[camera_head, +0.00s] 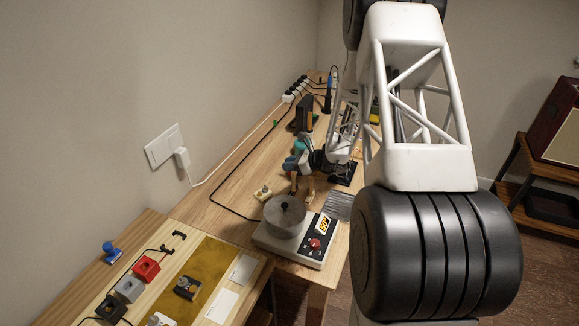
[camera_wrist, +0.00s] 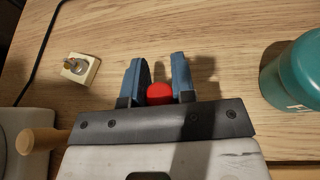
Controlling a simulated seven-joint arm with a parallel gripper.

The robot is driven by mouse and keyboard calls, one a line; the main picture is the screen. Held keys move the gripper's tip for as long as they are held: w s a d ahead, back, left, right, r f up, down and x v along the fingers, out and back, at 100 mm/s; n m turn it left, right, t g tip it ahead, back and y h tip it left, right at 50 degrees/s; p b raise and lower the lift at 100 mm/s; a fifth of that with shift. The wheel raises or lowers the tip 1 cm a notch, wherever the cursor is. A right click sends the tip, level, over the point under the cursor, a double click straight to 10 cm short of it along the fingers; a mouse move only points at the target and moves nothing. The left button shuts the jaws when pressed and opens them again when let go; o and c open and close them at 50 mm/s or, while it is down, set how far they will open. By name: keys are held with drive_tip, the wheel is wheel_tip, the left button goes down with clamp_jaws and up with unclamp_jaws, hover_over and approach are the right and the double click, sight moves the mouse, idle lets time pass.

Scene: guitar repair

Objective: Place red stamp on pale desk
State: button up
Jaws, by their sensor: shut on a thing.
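In the wrist view my gripper (camera_wrist: 156,80) has its two blue fingers closed on the red stamp (camera_wrist: 159,94), whose red rounded top shows between them. The rest of the stamp is hidden by the gripper. Pale wooden desk surface (camera_wrist: 220,45) lies beneath the fingers; I cannot tell the height above it. In the head view my gripper (camera_head: 303,168) is over the long wooden desk (camera_head: 225,195), behind the hotplate, and the stamp cannot be made out there.
A teal container (camera_wrist: 295,75) stands right of my gripper, and a small cream block with a metal top (camera_wrist: 79,67) lies left. The hotplate (camera_head: 275,242) carries a round metal pot (camera_head: 284,217). A nearer bench holds a red block (camera_head: 146,268) and a brown mat (camera_head: 215,262).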

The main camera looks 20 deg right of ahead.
drive_tip(key=shift+f, duration=0.4)
drive_tip(key=shift+f, duration=0.1)
drive_tip(key=o, duration=0.9)
drive_tip(key=shift+d, duration=0.1)
drive_tip(key=shift+v, duration=6)
